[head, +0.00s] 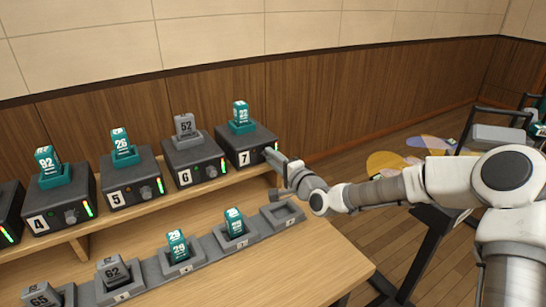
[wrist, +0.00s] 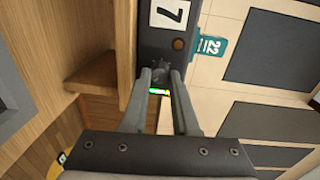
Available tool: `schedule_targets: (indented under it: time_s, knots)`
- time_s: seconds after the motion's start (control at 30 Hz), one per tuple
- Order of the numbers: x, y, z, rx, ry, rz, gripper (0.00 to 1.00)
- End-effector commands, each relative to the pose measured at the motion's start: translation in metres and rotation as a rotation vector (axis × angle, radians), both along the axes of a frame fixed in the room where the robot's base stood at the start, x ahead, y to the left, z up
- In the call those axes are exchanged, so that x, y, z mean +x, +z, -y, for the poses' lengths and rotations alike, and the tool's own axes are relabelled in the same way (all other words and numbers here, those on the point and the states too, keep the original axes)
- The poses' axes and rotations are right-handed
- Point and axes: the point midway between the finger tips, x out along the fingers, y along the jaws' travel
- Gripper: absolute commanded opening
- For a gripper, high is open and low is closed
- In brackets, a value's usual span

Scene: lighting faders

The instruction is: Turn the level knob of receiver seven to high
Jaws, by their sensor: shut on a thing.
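Receiver seven (head: 243,143) is a dark box with a white "7" plate at the right end of the raised shelf. A teal pack marked 22 stands in its top; the pack also shows in the wrist view (wrist: 208,46). My gripper (head: 268,153) reaches its front from the right. In the wrist view my fingers (wrist: 161,75) are closed around the dark level knob (wrist: 160,69), whose pointer I cannot read. A lit green and yellow bar (wrist: 159,91) shows between the fingers. An amber-brown round light (wrist: 178,44) sits near the plate.
Receivers six (head: 195,161), five (head: 131,183) and four (head: 58,202) stand to the left on the wooden shelf. A row of grey cradles (head: 146,271) with several packs lies below on the table; the rightmost cradle (head: 283,215) is empty. A dark-framed stand is at the right.

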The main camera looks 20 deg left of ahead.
Motion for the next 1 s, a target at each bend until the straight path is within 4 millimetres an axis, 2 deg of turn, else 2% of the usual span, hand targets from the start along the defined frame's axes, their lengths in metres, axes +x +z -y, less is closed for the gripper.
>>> schedule_targets:
  time_s: [0.57,0.6,0.77,1.0]
  knots:
    - [-0.0003,-0.0001,-0.0003,0.025,0.001,-0.029,0.0]
    - [-0.0003,-0.0001,-0.0003,0.025,0.001,-0.029,0.29]
    - [-0.0002,-0.0001,-0.0002,0.024,0.0,-0.028,0.58]
    - [-0.0001,-0.0001,0.0001,0.024,0.0,-0.028,0.58]
